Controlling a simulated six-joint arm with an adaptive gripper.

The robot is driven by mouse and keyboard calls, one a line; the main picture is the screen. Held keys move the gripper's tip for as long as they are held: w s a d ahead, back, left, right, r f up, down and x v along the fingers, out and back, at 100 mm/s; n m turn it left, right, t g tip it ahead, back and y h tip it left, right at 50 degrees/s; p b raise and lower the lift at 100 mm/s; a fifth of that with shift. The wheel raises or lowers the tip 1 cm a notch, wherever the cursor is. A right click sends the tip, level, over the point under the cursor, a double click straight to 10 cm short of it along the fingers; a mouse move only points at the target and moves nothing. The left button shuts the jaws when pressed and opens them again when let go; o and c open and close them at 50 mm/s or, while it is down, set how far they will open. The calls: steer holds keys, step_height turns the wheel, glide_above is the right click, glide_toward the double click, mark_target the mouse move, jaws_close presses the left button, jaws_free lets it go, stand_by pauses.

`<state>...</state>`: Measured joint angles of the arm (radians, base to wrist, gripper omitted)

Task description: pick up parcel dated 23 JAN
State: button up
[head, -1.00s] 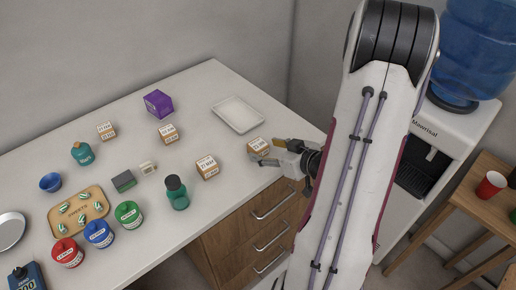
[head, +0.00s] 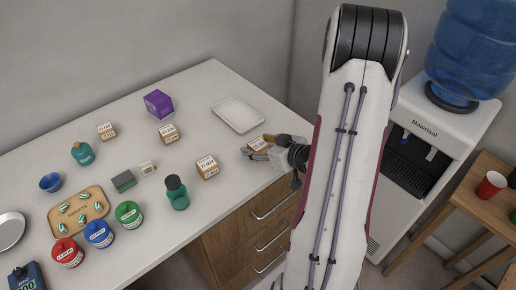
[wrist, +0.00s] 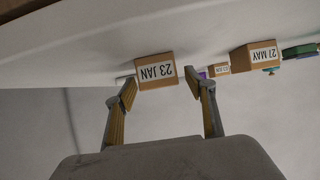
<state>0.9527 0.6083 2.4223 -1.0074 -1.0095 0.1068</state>
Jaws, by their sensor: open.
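The parcel labelled 23 JAN (wrist: 157,72) is a small brown box with a white label. It appears upside down in the wrist view, between the two spread fingertips. In the head view the same parcel (head: 256,143) sits on the counter near its right edge, partly covered by my gripper. My gripper (head: 259,147) is open, with one finger on each side of the parcel. I cannot tell whether either finger touches it. The fingers also show in the wrist view (wrist: 160,84), with the parcel at or just beyond their tips.
Another parcel (head: 207,167) stands close to the left; it reads 21 MAY in the wrist view (wrist: 254,57). Two more parcels, (head: 168,134) and (head: 106,131), stand further left. A white tray (head: 239,115) lies behind.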

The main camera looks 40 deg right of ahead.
mark_target(258, 144)
steer(key=shift+w+f, duration=0.15)
steer(key=shift+w, duration=0.05)
stand_by(0.4)
steer(key=c, duration=1.3)
steer(key=shift+o, duration=0.2)
steer(key=shift+r, duration=0.2)
steer(key=shift+r, duration=4.8)
